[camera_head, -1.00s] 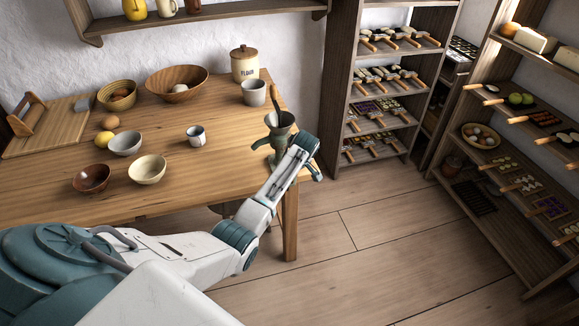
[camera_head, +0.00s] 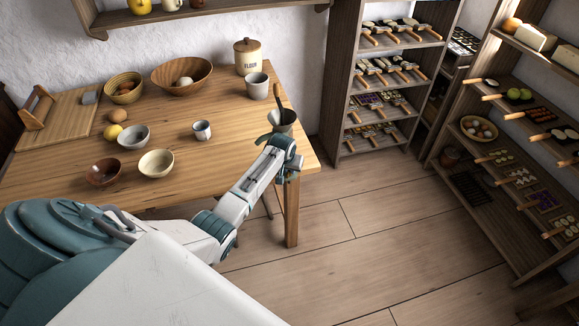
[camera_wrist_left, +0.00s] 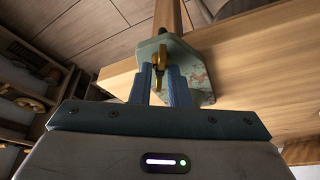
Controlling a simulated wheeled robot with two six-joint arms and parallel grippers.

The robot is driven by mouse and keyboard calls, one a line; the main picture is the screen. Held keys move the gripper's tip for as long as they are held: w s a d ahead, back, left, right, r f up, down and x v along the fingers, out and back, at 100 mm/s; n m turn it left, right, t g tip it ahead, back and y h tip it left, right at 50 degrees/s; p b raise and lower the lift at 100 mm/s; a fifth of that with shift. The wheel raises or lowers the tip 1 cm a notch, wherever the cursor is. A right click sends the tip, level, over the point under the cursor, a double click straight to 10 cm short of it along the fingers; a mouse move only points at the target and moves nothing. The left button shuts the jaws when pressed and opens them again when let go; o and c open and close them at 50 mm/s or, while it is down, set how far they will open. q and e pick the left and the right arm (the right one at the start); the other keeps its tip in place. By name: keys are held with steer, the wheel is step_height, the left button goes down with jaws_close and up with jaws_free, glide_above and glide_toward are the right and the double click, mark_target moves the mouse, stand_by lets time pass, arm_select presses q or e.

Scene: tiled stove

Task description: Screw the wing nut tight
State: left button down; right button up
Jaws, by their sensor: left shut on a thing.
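A grey-green grinder (camera_head: 285,121) with a cup-like top and a dark stick in it stands at the table's right corner. In the left wrist view its pale green clamp (camera_wrist_left: 192,66) sits at the wooden edge. The brass wing nut (camera_wrist_left: 160,62) shows in front of the clamp, between the fingertips of my left gripper (camera_wrist_left: 166,74), which is shut on it. In the head view the end of my left arm covers the lower grinder, the wing nut and most of the left gripper (camera_head: 292,172). My right gripper is in neither view.
The wooden table (camera_head: 225,165) carries bowls, a cup (camera_head: 202,130), a grey mug (camera_head: 257,86) and a flour jar (camera_head: 247,57), all apart from my gripper. Shelves (camera_head: 352,85) stand to the right. The floor (camera_head: 385,225) beside the table is clear.

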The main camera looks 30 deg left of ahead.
arm_select(q)
steer(key=m, duration=0.1)
steer(key=m+h, duration=0.1)
steer(key=shift+w+a+r+m, duration=0.1)
steer(key=shift+a+m, duration=0.1)
steer(key=shift+m, duration=0.1)
steer(key=shift+w+m+h+b, duration=0.15)
steer(key=shift+m+h, duration=0.15)
steer(key=shift+m, duration=0.4)
steer(key=shift+m+h+b, duration=0.15)
steer(key=shift+m+h, duration=0.15)
steer(key=shift+m, duration=0.4)
steer(key=c, duration=1.6)
jaws_free()
steer(key=b+v, duration=0.2)
steer(key=v, duration=0.8)
steer(key=shift+s+r, duration=0.2)
